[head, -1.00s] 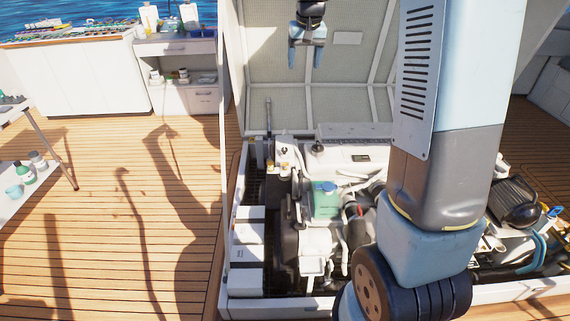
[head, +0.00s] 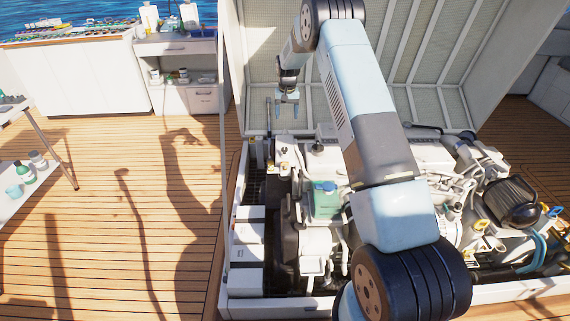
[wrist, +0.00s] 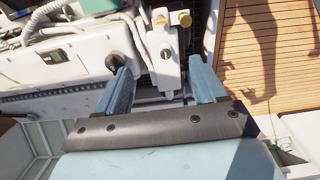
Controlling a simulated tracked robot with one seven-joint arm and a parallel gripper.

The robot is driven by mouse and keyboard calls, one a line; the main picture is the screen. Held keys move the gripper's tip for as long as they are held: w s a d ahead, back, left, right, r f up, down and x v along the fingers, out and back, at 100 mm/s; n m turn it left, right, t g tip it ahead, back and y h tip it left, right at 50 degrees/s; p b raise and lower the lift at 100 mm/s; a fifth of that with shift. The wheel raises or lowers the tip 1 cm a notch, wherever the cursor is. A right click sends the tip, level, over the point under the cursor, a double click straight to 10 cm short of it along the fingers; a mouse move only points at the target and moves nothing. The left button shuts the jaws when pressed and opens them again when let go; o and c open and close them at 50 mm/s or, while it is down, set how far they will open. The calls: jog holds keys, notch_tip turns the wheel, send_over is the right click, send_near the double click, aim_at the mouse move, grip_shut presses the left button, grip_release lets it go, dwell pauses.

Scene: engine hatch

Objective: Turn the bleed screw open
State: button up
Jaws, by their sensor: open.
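My gripper (head: 288,111) points down above the back left end of the engine, in front of the raised hatch lid. Beyond the fingertips is a white block (wrist: 160,45) with a small dark round fitting. A brass-coloured fitting (wrist: 182,18) sits at its far end; brass also shows in the head view (head: 284,168). I cannot tell for sure which fitting is the bleed screw. The fingers appear apart from all these parts.
The engine fills the hatch, with a green-and-blue tank (head: 326,203) in the middle. The raised lid (head: 420,70) stands behind my arm. White boxes (head: 248,252) line the left side of the hatch. The wooden deck (head: 110,220) to the left is open.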

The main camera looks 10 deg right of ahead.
send_near(285, 162)
jog(key=shift+g, duration=0.4)
jog(key=f, duration=0.7)
jog(key=w+f, duration=0.1)
jog(key=f, duration=0.2)
jog(key=shift+f, duration=0.2)
jog(key=shift+c, duration=0.5)
jog(key=c, duration=1)
jog(key=shift+o, duration=0.2)
